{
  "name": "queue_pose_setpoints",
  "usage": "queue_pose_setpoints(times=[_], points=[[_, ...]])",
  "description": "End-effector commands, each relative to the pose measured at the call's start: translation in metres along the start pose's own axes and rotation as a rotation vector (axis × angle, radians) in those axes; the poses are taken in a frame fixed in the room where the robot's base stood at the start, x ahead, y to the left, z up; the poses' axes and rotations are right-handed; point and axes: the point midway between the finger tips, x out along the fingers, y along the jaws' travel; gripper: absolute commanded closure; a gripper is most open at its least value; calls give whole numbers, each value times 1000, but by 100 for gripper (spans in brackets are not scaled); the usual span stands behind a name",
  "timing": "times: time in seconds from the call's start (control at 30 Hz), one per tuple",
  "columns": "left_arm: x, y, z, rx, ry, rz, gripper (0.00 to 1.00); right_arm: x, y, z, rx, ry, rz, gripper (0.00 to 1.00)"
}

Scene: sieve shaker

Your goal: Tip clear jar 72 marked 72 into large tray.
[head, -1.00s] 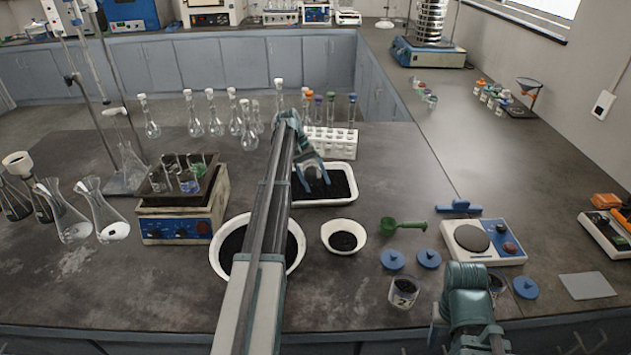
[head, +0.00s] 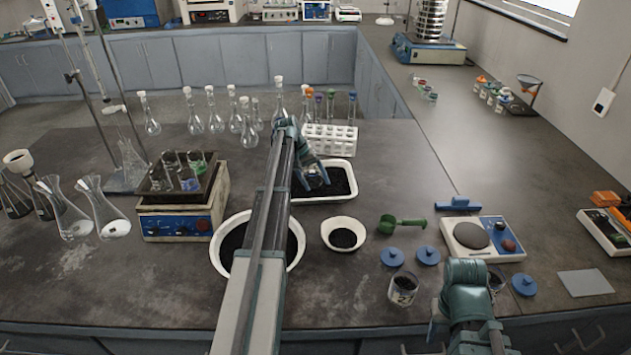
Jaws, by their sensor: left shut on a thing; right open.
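The large tray (head: 352,194) is a white rectangular tray with dark granules, behind the small bowl. My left gripper (head: 314,178) is shut on a small clear jar (head: 318,180), held over the left part of this tray. The jar looks tilted; its marking and mouth are not readable, and whether grains are falling from it cannot be told. My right gripper (head: 436,322) is low at the front right, mostly hidden by its own arm. It is open and apart from the tray.
A labelled jar (head: 403,289) of dark grains and another jar (head: 496,279) stand near my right arm, with blue lids (head: 392,257) close by. A large bowl (head: 228,273) and small bowl (head: 343,221) stand before the tray. A white rack (head: 330,140) stands behind it.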

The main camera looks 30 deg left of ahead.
Motion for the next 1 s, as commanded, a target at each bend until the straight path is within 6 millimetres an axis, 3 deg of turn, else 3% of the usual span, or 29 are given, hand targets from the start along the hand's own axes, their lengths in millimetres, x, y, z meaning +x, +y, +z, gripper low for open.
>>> queue_pose_setpoints(times=[0.17,0.4,0.77,1.0], points=[[4,-2,7,50,121,-3,89,5,0,0,0,0,0,50],[8,-3,1,140,340,-6,89,20,-2,-1,0,0,0,50],[6,-2,-2,155,376,-7,89,20,-2,-1,0,0,0,50],[13,-6,-4,238,578,-11,89,49,-5,-3,0,0,0,50]])
